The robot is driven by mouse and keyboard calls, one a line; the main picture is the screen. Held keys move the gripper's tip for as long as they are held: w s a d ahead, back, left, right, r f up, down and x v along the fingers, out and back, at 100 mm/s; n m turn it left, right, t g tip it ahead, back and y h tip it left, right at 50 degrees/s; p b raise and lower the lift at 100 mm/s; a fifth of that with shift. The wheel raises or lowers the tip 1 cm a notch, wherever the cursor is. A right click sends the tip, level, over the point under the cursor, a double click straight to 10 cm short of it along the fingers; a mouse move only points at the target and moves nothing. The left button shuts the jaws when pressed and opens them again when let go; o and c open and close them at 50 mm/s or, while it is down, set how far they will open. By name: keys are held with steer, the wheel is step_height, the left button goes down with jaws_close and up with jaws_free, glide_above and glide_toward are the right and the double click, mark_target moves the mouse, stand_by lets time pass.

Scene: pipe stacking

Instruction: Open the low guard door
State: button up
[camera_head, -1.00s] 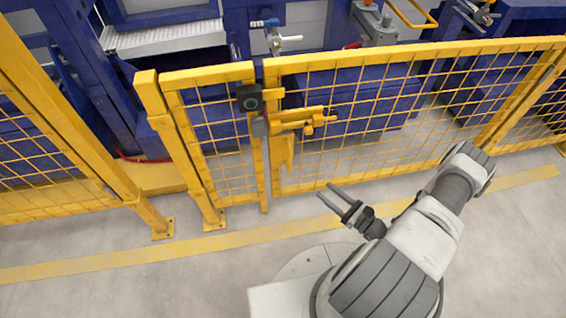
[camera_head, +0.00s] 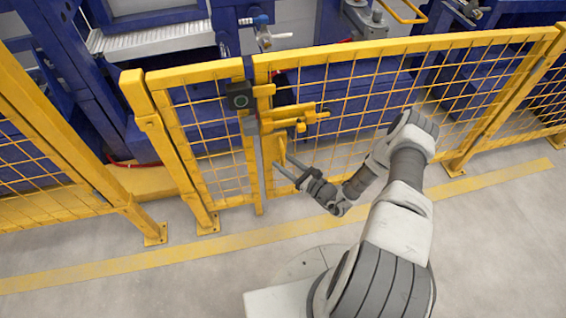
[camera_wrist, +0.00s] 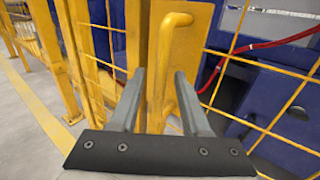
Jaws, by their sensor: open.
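The low guard door (camera_head: 420,50) is a yellow frame with wire mesh, standing in line with the fence and looking shut. A yellow slide bolt (camera_head: 295,117) sits near its left edge, beside a dark box (camera_head: 240,96) on the post. Below the bolt is a yellow pull handle, which shows large in the wrist view (camera_wrist: 161,60). My gripper (camera_head: 284,168) is open, its fingers pointing at the door just under the bolt. In the wrist view my gripper (camera_wrist: 160,76) has the handle bar between its two fingers in the picture; I cannot tell whether they touch it.
A narrow fixed fence panel (camera_head: 203,140) stands left of the door, and a taller yellow fence (camera_head: 40,180) is further left. Blue machinery stands behind the fence. The grey floor (camera_head: 120,285) with a yellow line is clear in front.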

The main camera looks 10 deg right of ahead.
steer(key=shift+w+a, duration=0.2)
steer(key=shift+w, duration=0.1)
jaws_close()
stand_by(1.3)
